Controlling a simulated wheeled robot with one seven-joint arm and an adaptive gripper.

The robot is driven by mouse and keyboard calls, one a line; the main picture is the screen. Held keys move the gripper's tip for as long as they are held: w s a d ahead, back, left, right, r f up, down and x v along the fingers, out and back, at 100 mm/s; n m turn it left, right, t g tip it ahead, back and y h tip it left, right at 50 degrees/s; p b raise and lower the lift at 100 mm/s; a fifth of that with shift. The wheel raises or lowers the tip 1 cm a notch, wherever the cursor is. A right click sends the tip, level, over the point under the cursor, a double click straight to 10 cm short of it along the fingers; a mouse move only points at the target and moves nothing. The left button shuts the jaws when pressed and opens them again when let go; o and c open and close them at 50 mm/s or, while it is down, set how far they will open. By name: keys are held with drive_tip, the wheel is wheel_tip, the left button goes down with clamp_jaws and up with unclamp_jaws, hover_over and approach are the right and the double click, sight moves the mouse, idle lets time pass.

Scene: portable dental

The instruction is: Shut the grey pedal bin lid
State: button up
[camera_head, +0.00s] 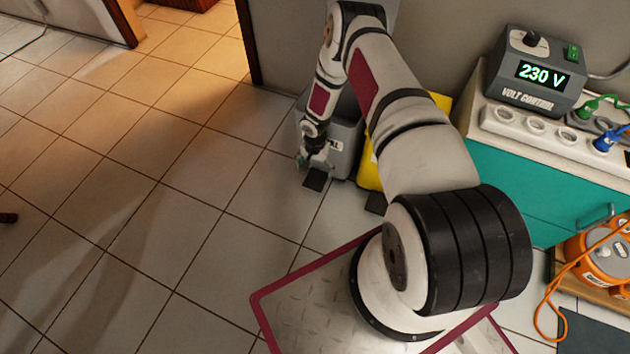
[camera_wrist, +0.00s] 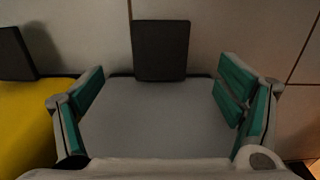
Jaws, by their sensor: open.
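The grey pedal bin (camera_head: 346,143) stands on the floor against the wall, partly hidden behind my arm. Its black pedal (camera_head: 316,180) lies at its foot. My gripper (camera_head: 314,163) is low in front of the bin's left part, above the pedal. In the wrist view, my gripper (camera_wrist: 160,82) is open and empty, its teal-padded fingers wide apart. A plain grey surface of the bin (camera_wrist: 150,130) fills the space between them, with the pedal (camera_wrist: 160,50) beyond. I cannot tell the lid's position, nor whether the fingers touch the bin.
A yellow bin (camera_head: 369,165) stands close on the right of the grey one, with its own black pedal (camera_head: 376,202). A teal cabinet (camera_head: 545,185) with a voltage unit (camera_head: 535,75) is farther right.

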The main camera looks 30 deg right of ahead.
sight(315, 181)
wheel_tip(315, 181, down, 8)
drive_tip(key=b, duration=0.3)
drive_tip(key=shift+r, duration=0.1)
